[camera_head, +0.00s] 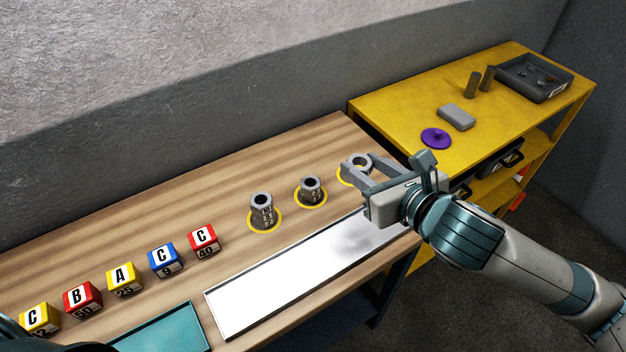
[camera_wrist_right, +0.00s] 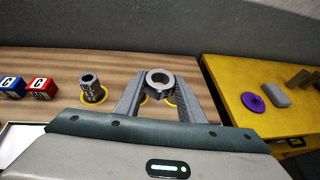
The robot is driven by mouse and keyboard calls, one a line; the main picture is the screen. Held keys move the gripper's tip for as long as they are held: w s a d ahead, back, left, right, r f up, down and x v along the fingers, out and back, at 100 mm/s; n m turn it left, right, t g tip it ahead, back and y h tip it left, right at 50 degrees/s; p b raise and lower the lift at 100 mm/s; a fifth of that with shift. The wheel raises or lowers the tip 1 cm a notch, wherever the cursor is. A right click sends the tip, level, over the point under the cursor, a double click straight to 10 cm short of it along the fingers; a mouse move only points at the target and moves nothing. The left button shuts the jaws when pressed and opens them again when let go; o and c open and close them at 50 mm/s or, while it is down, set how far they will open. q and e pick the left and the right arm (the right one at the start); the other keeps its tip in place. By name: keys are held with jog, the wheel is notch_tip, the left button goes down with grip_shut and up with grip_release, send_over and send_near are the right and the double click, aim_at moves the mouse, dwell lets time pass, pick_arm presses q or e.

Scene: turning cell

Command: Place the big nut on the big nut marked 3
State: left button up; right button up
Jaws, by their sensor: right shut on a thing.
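My right gripper (camera_head: 357,168) is shut on a grey big nut (camera_wrist_right: 160,77), a ring with a round hole, held upright between the two fingers. In the head view the held nut (camera_head: 360,160) is over or at the rightmost yellow ring on the wooden bench; the fingers hide its lower part, so I cannot tell whether it touches anything below. To its left, a shorter grey nut piece (camera_head: 312,190) and a taller grey nut stack (camera_head: 262,212) stand in yellow rings. Their dark markings are too small to read surely. My left gripper is not in view.
A shiny metal tray (camera_head: 235,312) lies in front of the rings. Several lettered cubes (camera_head: 165,259) stand at left, near a teal tray (camera_head: 165,333). The yellow table (camera_head: 400,101) at right holds a purple lidded disc (camera_head: 435,138), a grey block (camera_head: 456,117) and a dark bin (camera_head: 535,91).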

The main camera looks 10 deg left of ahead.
jog(key=p, duration=0.3)
send_over(314, 188)
notch_tip(314, 188, down, 7)
jog(key=shift+r, duration=0.1)
jog(key=shift+b, duration=0.3)
notch_tip(314, 188, down, 3)
jog(key=shift+f+p, duration=0.2)
jog(key=shift+p, duration=0.35)
jog(key=shift+f, duration=0.3)
jog(key=shift+f, duration=0.15)
jog(key=o, duration=1.2)
jog(key=shift+r, duration=0.2)
